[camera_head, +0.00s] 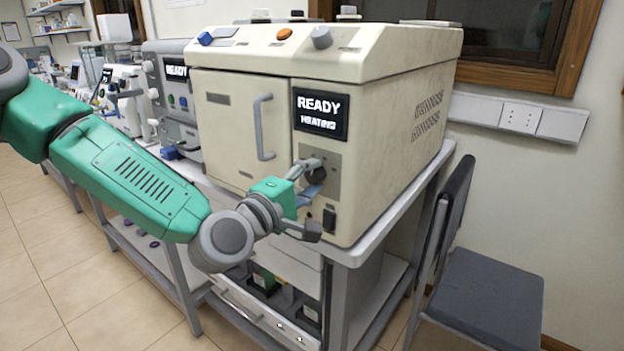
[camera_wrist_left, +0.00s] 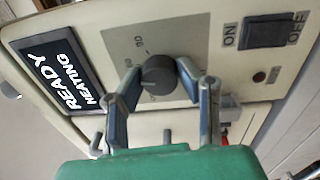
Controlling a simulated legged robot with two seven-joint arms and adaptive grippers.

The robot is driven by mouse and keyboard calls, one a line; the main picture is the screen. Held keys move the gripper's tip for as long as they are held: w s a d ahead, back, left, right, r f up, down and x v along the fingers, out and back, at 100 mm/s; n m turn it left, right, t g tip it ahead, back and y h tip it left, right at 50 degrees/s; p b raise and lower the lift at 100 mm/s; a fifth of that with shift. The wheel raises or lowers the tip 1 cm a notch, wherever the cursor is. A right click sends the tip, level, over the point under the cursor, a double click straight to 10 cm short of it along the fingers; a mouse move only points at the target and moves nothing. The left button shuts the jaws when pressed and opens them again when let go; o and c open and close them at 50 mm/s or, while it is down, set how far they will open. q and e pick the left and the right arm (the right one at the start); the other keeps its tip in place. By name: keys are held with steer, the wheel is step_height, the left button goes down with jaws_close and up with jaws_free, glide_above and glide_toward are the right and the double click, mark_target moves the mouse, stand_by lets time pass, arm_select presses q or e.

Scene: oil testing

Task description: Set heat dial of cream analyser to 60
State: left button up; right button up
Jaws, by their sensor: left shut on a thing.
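The cream analyser (camera_head: 240,120) stands on a bench, with a black screen (camera_head: 321,114) reading "READY" and "HEATING". Its dark round heat dial (camera_head: 316,174) is below the screen. In the left wrist view the dial (camera_wrist_left: 158,75) sits on a grey plate with a scale, where a "90" mark can be read; the other marks are hard to read. My left gripper (camera_head: 306,182) is at the dial, and in the left wrist view its two fingers (camera_wrist_left: 157,82) are closed around the dial's sides. My right gripper is not in view.
An ON/OFF switch (camera_wrist_left: 269,32) is beside the dial plate. The analyser's door handle (camera_head: 263,127) is left of the screen. A grey chair (camera_head: 485,295) stands right of the bench. Another grey machine (camera_head: 172,95) with a "READY" screen stands to the left.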

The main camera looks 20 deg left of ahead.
arm_select(q)
steer(key=shift+s+f+m, duration=0.1)
steer(key=shift+f+m, duration=0.1)
steer(key=shift+m, duration=0.45)
steer(key=shift+f+m, duration=0.2)
steer(key=shift+m, duration=0.45)
steer(key=o, duration=1.1)
steer(key=shift+o, duration=0.2)
steer(key=shift+a, duration=0.1)
steer(key=shift+r, duration=0.15)
steer(key=v, duration=0.7)
steer(key=shift+a, duration=0.2)
